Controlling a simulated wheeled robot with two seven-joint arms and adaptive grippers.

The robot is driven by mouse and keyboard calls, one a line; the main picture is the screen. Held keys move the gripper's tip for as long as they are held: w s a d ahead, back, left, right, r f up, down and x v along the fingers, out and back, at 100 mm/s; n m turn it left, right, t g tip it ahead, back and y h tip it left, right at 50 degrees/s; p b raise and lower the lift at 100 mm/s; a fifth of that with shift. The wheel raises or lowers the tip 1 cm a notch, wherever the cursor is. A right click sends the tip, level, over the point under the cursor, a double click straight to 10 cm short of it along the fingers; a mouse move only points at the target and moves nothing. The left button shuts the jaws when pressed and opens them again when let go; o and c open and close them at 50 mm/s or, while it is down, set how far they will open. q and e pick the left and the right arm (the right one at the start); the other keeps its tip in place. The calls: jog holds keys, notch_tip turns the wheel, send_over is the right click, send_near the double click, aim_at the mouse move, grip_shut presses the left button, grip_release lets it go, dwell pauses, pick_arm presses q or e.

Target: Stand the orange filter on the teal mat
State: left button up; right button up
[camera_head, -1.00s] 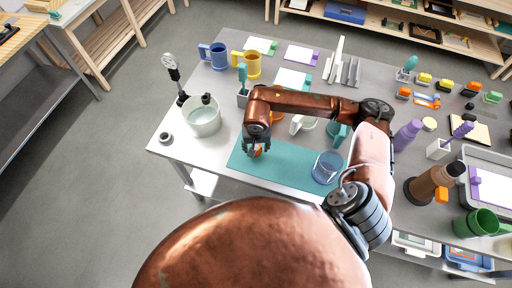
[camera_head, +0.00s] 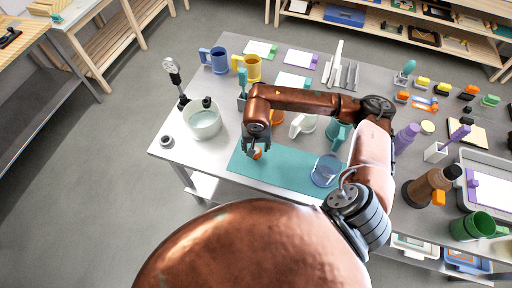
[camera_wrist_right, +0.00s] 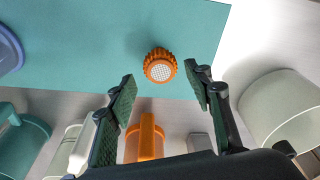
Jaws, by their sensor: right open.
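The orange filter (camera_wrist_right: 160,66) is a short ribbed piece with a pale mesh face turned towards the wrist camera. It is on the teal mat (camera_wrist_right: 110,35), near the mat's edge, and appears upright on its base. In the head view the filter (camera_head: 257,154) shows as a small orange spot at the left part of the mat (camera_head: 290,170), partly hidden by my right gripper (camera_head: 256,149). In the wrist view my right gripper (camera_wrist_right: 163,80) is open, its fingers apart on either side with the filter just beyond the tips, touching neither. My left gripper is not in view.
A clear blue container (camera_head: 326,171) stands on the mat's right end. A white pot (camera_head: 204,121) is left of the mat. An orange mug (camera_wrist_right: 147,138) and a teal mug (camera_wrist_right: 20,140) stand close behind. The mat's middle is clear.

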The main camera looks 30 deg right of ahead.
jog(key=shift+s+r, duration=0.1)
jog(key=shift+r, duration=0.7)
notch_tip(320, 180, up, 12)
jog(key=s, duration=0.1)
jog(key=shift+s+a, duration=0.3)
jog(key=shift+a, duration=0.15)
jog(key=shift+f, duration=0.1)
